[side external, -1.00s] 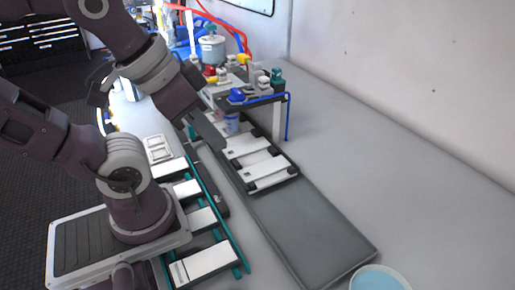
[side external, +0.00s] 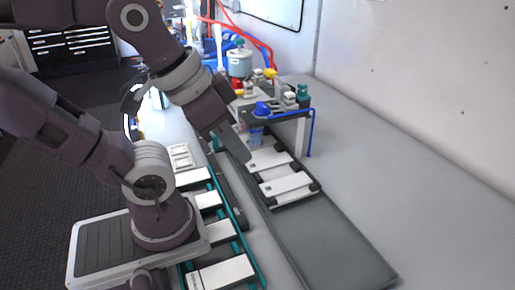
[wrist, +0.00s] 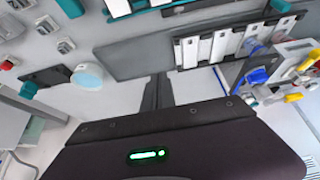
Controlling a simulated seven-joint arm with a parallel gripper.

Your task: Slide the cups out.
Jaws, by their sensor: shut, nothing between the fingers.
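A small translucent blue cup (side external: 256,135) stands under the blue nozzle of the dispensing frame, on a row of white plates (side external: 285,184). It also shows small and partly covered in the wrist view (wrist: 254,46). I cannot make out any other cups in the frame. My gripper (side external: 241,155) points down just left of and in front of the cup, beside the plates. Its narrow fingers (wrist: 158,92) are together and empty, apart from the cup.
The dispensing frame (side external: 300,135) with hoses and valves stands over the plates. A dark grey slab (side external: 325,235) runs clear toward the front. A second row of white plates on teal rails (side external: 222,273) lies left. A light blue round tub (wrist: 88,76) shows in the wrist view.

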